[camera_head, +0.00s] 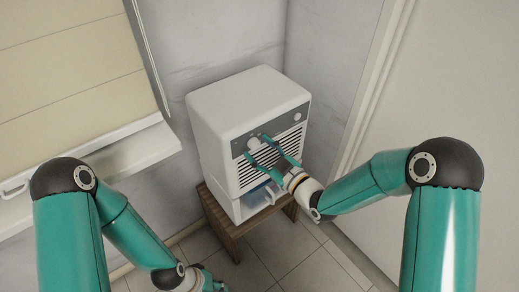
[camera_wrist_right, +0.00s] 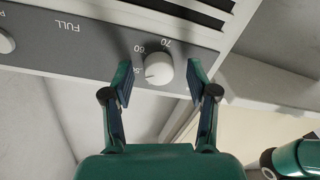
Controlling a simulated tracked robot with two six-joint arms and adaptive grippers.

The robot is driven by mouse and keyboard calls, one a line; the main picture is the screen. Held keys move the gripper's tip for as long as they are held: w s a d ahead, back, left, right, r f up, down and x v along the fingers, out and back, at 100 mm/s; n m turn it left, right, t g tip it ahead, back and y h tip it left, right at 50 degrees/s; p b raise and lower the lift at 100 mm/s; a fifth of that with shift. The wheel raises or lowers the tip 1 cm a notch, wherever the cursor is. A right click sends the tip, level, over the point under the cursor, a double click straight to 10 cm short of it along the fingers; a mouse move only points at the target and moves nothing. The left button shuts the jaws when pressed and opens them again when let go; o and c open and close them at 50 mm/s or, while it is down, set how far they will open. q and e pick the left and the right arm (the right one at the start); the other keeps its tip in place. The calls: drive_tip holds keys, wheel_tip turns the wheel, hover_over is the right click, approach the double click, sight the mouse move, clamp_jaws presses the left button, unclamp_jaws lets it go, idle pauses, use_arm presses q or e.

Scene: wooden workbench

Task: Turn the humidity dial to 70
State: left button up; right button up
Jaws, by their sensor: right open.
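The white humidity dial (camera_wrist_right: 158,68) sits on the grey control strip of a white dehumidifier (camera_head: 235,100). In the right wrist view the numbers 60 and 70 show beside it, upside down, with a partly hidden number near the left finger. A faint mark shows on the dial's face, but I cannot tell its exact setting. My right gripper (camera_wrist_right: 160,72) is open, one finger on each side of the dial, with gaps visible. In the head view the right gripper (camera_head: 257,147) is at the front panel. My left gripper (camera_head: 208,283) is at the bottom edge, mostly cut off.
A second knob (camera_head: 297,117) is at the panel's right end. Vent slats and a bluish tank (camera_head: 262,194) lie below the panel. The dehumidifier stands on a wooden stool (camera_head: 228,237). Walls are close behind and to the right; a sill (camera_head: 120,150) is at left.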

drive_tip(key=c, duration=1)
drive_tip(key=shift+a, duration=0.25)
clamp_jaws()
drive_tip(key=shift+d, duration=0.2)
drive_tip(key=shift+f+m+b, duration=0.3)
drive_tip(key=shift+m+b, duration=0.5)
drive_tip(key=shift+b, duration=0.2)
drive_tip(key=m+b, duration=0.3)
drive_tip(key=m, duration=0.1)
drive_tip(key=m+b, duration=0.3)
drive_tip(key=b, duration=0.1)
drive_tip(key=shift+s+a+f+m, duration=0.1)
drive_tip(key=shift+s+m, duration=0.05)
drive_tip(key=shift+m, duration=0.25)
drive_tip(key=m+b, duration=0.2)
drive_tip(key=m, duration=0.2)
drive_tip(key=shift+t, duration=0.4)
drive_tip(key=m+b, duration=0.1)
drive_tip(key=m, duration=0.2)
drive_tip(key=shift+m+b, duration=0.4)
drive_tip(key=m+h+b, duration=0.1)
drive_tip(key=m, duration=0.2)
drive_tip(key=shift+m+t, duration=0.3)
drive_tip(key=shift+m, duration=0.1)
drive_tip(key=shift+m+b, duration=0.75)
drive_tip(key=shift+m, duration=1.35)
